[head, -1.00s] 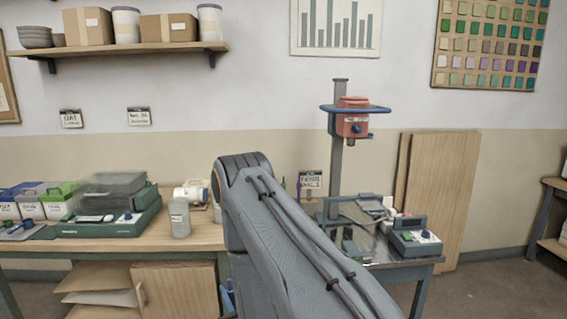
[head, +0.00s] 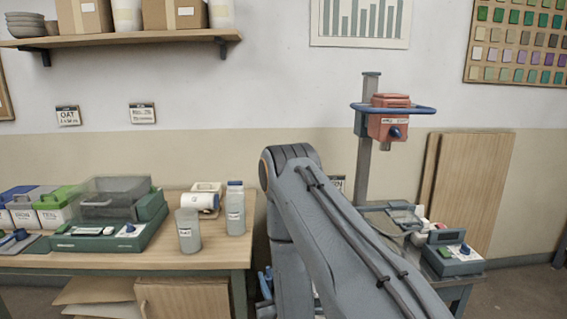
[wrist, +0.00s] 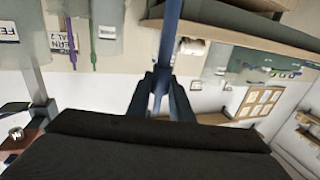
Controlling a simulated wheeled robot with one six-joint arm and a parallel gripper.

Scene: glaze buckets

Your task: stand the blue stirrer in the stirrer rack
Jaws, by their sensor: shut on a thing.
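My gripper (wrist: 163,88) shows in the wrist view, with its dark fingers closed on the blue stirrer (wrist: 173,38). The stirrer's blue shaft runs from between the fingers to the top edge of that view; its far end is out of frame. A purple stirrer (wrist: 69,45) and a green stirrer (wrist: 93,40) show at upper left in the wrist view, apart from the held one. I cannot make out the stirrer rack clearly. In the head view my arm hides my gripper and the blue stirrer.
The wooden table (head: 180,258) holds a green-based device (head: 110,230), a grey jar (head: 188,232), a white bottle (head: 235,210) and several lidded bins (head: 58,208). Right of my arm stand a red-headed mixer (head: 388,120) and a small device (head: 452,255). Boards (head: 478,185) lean against the wall.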

